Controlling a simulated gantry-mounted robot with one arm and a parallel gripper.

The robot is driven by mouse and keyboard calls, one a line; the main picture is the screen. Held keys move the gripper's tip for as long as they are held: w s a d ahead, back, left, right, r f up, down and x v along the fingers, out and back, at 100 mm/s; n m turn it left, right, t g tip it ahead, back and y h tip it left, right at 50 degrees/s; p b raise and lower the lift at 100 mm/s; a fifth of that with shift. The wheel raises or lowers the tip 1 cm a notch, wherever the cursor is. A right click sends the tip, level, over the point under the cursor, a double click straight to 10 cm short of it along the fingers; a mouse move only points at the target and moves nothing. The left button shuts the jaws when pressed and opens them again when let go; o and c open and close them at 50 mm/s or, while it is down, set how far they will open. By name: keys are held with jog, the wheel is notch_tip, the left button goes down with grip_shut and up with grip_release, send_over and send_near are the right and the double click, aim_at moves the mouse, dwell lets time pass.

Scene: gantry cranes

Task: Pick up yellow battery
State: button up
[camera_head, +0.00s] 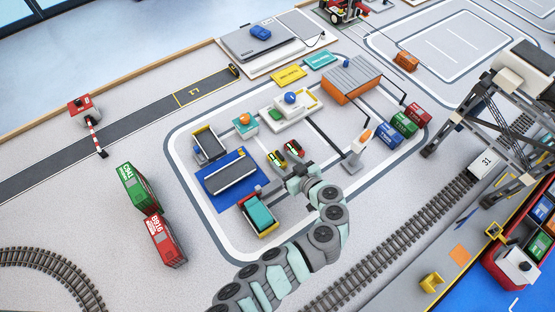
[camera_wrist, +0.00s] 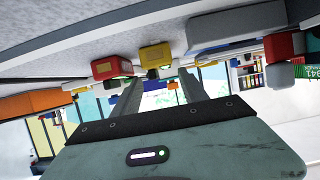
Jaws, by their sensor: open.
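The yellow battery (camera_head: 277,159) stands beside a red battery (camera_head: 293,149) near the middle of the mat in the head view. My gripper (camera_head: 288,174) is low over the mat, just on the near side of both batteries, with its fingers toward them. In the wrist view, the yellow battery (camera_wrist: 155,55) shows just past the fingertips of my open gripper (camera_wrist: 160,79), roughly in line with the gap. The red battery (camera_wrist: 111,68) is to its left, outside the gap. Nothing is between the fingers. Whether the fingers overlap the yellow battery is hard to tell.
A blue pad (camera_head: 226,200) with a dark grey block lies left of my gripper. A small truck with a teal load (camera_head: 259,215) stands close by at lower left. An orange-sided container (camera_head: 350,79) and a white tower (camera_head: 359,143) stand to the right.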

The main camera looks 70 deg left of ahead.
aim_at(275, 156)
jog(key=x, duration=0.4)
jog(key=shift+s+a+f, duration=0.15)
jog(key=shift+a+f, duration=0.05)
jog(key=shift+f, duration=0.15)
grip_shut()
